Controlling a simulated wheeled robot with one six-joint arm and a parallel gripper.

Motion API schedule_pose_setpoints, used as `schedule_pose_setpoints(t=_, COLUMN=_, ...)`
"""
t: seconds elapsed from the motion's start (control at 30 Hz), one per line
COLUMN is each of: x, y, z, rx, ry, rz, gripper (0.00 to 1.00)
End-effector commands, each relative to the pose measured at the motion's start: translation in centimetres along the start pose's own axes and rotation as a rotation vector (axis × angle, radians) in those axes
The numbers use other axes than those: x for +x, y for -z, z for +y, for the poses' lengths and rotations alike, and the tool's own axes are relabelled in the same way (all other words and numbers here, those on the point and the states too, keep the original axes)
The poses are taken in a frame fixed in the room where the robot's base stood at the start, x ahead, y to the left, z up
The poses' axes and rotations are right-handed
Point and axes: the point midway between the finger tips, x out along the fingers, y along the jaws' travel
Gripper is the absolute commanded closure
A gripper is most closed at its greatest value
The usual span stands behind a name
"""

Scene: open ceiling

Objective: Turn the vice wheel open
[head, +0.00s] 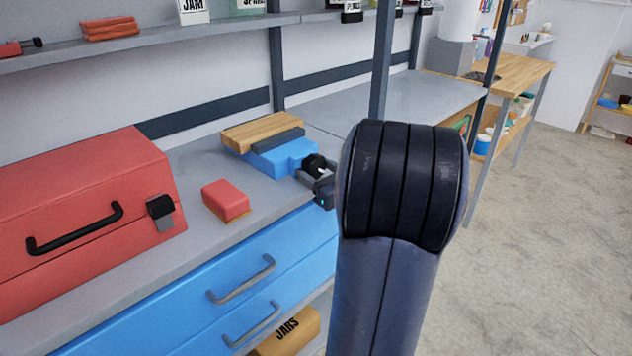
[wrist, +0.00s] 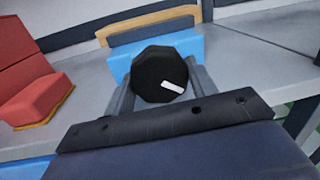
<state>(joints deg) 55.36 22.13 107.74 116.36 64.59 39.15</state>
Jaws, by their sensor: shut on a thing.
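The blue vice (head: 282,158) sits on the grey workbench, with a wooden board (head: 262,131) at its back; the vice also shows in the wrist view (wrist: 121,65). Its black wheel (head: 313,163) faces the front of the bench. In the wrist view the wheel (wrist: 158,72) is a dark many-sided knob with a small white mark at its lower right. My gripper (head: 318,176) is at the wheel, and in the wrist view its two fingers (wrist: 160,88) lie on either side of the wheel, shut on it. My arm hides part of the bench to the right.
A red toolbox (head: 85,205) stands at the left of the bench. A red block (head: 226,200) with a yellowish base lies between toolbox and vice. Blue drawers (head: 190,310) with grey handles are below. Shelf posts (head: 277,68) rise behind the vice.

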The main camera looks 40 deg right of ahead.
Motion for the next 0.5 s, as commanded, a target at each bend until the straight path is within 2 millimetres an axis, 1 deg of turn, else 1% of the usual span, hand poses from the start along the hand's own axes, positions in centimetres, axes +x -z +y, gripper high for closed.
schedule_pose_setpoints(t=0.03, x=-0.06, y=0.57, z=-0.10, rx=-0.033, ry=0.004, rz=-0.004, gripper=0.69)
schedule_pose_setpoints(t=0.3, x=-0.05, y=0.34, z=-0.18, rx=-0.175, ry=0.000, rz=-0.019, gripper=0.69)
schedule_pose_setpoints(t=0.5, x=-0.04, y=0.11, z=-0.23, rx=-0.225, ry=-0.001, rz=-0.023, gripper=0.69)
